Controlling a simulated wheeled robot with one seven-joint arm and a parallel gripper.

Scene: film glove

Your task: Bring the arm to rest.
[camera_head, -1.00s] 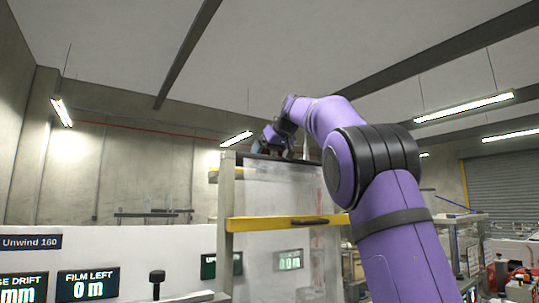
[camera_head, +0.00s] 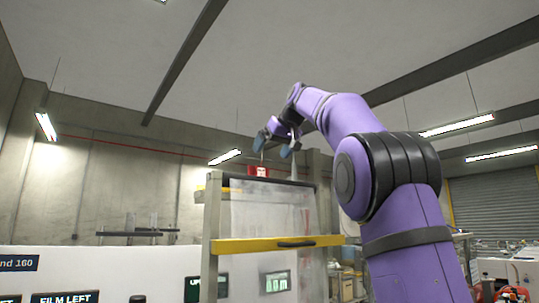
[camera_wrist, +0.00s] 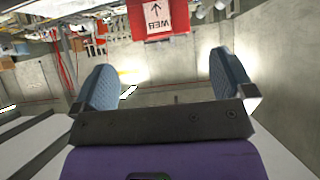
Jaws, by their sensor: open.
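My purple arm rises at the right of the head view and bends over to the left at the top. My gripper (camera_head: 275,147) is above the top edge of a clear-panelled guard (camera_head: 265,215) with a yellow bar. Its two blue-grey fingers are apart, and nothing is between them. In the wrist view my gripper (camera_wrist: 172,80) also shows open and empty. A red tag (camera_head: 259,171) with a white label sits at the guard's top, just below the fingers.
A white machine front with displays (camera_head: 65,298) stands at lower left. The guard's yellow bar (camera_head: 250,244) has a dark handle. A roller shutter (camera_head: 495,208) and equipment are at the right. The space above the guard, up to the ceiling, is open.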

